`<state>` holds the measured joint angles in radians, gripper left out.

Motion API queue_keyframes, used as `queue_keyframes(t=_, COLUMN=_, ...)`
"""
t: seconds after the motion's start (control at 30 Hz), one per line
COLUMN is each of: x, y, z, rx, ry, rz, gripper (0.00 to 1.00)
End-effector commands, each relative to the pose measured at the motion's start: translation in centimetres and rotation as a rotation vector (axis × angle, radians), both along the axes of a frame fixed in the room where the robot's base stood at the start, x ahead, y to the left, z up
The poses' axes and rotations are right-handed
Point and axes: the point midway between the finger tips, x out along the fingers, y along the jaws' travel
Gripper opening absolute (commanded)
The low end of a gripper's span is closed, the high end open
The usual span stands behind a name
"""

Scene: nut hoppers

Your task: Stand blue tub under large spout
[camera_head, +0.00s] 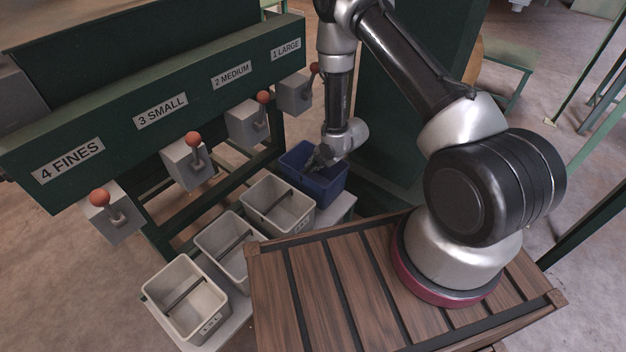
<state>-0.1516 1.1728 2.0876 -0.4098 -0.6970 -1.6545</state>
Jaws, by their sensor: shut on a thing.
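The blue tub (327,186) is in the middle of the head view, upright, at the far end of the row of pale tubs. My gripper (315,166) reaches down into its open top and is shut on it; the arm partly hides the exact grip. The spout labelled 1 LARGE (295,94) is a grey box with a red-knobbed lever on the green hopper front, above and slightly left of the blue tub. I cannot tell whether the tub's base touches the bench.
Pale tubs with crossbars stand in a row on a light bench (342,210): one at the front (187,300), one in the middle (229,250), one beside the blue tub (277,206). Spouts for medium (247,122), small (187,163) and fines (110,213) line the hopper.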

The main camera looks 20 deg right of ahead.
Motion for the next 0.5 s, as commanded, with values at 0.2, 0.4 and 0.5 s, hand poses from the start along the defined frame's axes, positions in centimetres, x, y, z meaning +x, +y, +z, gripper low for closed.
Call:
queue_keyframes(t=0.2, x=0.0, y=0.0, z=-2.8, rx=-0.001, ry=0.001, rz=0.000, gripper=0.00)
queue_keyframes(t=0.4, x=0.0, y=0.0, z=-4.9, rx=0.000, ry=-0.001, rz=-0.001, gripper=0.00)
queue_keyframes(t=0.5, x=0.1, y=0.0, z=-4.9, rx=0.000, ry=-0.001, rz=-0.001, gripper=0.00)
